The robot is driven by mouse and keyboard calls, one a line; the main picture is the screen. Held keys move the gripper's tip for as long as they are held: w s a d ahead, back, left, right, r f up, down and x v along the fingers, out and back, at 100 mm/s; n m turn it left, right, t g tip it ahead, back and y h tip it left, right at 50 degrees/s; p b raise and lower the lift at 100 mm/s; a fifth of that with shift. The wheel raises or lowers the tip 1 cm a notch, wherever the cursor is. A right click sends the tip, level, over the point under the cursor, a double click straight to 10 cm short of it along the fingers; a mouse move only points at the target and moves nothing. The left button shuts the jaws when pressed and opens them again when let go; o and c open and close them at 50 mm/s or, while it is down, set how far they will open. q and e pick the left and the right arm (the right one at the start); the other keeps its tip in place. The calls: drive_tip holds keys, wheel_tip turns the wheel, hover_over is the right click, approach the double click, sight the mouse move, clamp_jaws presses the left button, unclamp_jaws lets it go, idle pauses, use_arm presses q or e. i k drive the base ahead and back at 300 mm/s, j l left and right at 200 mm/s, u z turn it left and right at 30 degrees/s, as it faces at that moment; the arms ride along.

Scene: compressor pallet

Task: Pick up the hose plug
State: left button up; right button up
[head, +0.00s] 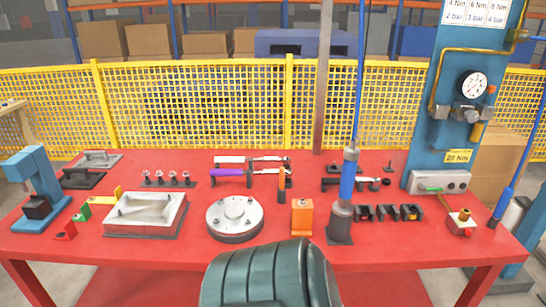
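No part is clearly recognisable as the hose plug. A blue hose (513,175) comes down from the upper right to the table's right end. Its dark lower tip (492,223) may be the plug, but it is too small to tell. A small block with a brass fitting (461,218) stands just left of that tip, apart from it. A second blue line (359,80) hangs down to a blue tool (347,180) upright in a dark grey holder (340,222). Neither of my grippers is in view.
A blue gauge panel (470,60) rises at right. A ribbed teal body (270,275) covers the front middle edge.

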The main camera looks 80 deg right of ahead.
sight(505, 198)
drive_tip(key=z, duration=4.25)
